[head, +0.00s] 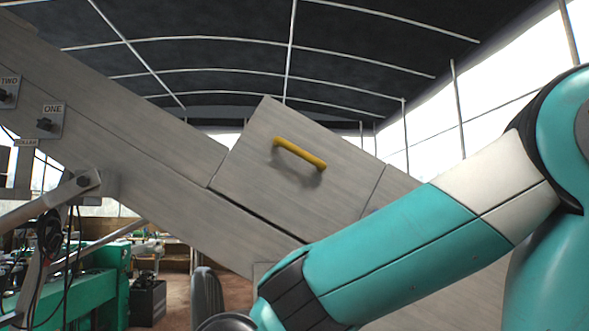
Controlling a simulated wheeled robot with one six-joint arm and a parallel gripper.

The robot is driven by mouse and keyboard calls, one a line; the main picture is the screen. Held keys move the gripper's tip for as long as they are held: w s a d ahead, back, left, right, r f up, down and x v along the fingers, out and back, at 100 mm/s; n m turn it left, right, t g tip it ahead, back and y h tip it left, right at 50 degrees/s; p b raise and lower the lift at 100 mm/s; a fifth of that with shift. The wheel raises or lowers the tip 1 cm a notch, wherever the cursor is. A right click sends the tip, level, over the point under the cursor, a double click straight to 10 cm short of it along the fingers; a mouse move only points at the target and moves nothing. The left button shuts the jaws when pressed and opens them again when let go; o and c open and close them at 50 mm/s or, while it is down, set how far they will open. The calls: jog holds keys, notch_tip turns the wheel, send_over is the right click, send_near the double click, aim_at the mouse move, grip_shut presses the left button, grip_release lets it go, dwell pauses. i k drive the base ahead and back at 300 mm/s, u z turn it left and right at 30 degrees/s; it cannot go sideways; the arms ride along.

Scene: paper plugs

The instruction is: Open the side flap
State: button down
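The side flap (250,165) is a grey metal panel with a yellow bar handle (299,154) near its upper middle. It sits on the side of a slanted grey metal machine body (130,150), in the centre of the head view. A dark gap shows along the flap's lower left edge, and its top corner stands above the body's upper edge. I cannot tell how far the flap is open. My teal and white arm crosses the lower right, in front of the machine. My gripper is not in view.
Two switch plates, labelled ONE (50,121) and TWO (9,92), sit on the machine at left. Green machinery (85,295), dark cables and a dark box (148,303) stand at lower left. A dark roof with pale ribs is overhead.

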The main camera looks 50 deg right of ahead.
aim_at(285, 167)
jog(key=k, duration=0.5)
jog(key=u, duration=1.1)
jog(key=i, duration=0.95)
jog(key=z, duration=2.05)
